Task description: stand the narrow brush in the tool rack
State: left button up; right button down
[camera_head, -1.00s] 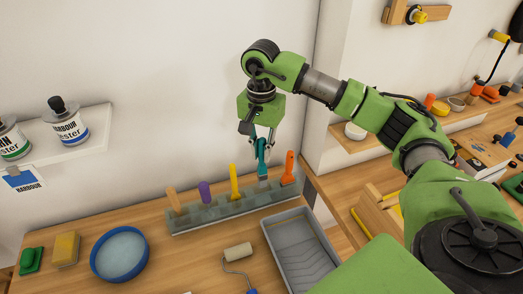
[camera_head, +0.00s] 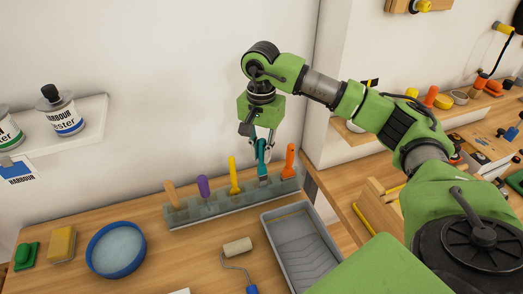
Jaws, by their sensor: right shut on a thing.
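The narrow brush (camera_head: 262,163) has a teal handle and a grey lower part. It is upright, handle up, with its lower end at the tool rack. The tool rack (camera_head: 223,208) is a long, grey-green see-through holder along the wall. The brush stands in line with its right part, between a yellow tool and an orange one; how deep its lower end sits is hard to tell. My right gripper (camera_head: 263,147) points down and is shut on the brush's handle, above the rack. My left gripper is out of view.
In the rack stand wooden, purple (camera_head: 204,186), yellow (camera_head: 233,172) and orange (camera_head: 289,160) handled tools. A grey paint tray (camera_head: 299,243), a small roller (camera_head: 238,247), a blue bowl (camera_head: 117,273) and a yellow sponge (camera_head: 62,243) lie in front. Cans stand on the left shelf.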

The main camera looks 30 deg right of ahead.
aim_at(262, 166)
jog(key=shift+f, duration=0.1)
dwell(0.6)
jog(key=shift+f+b, duration=1.85)
jog(key=shift+f, duration=0.35)
jog(key=c, duration=1.9)
grip_release()
jog(key=shift+r, duration=0.1)
notch_tip(262, 166, up, 12)
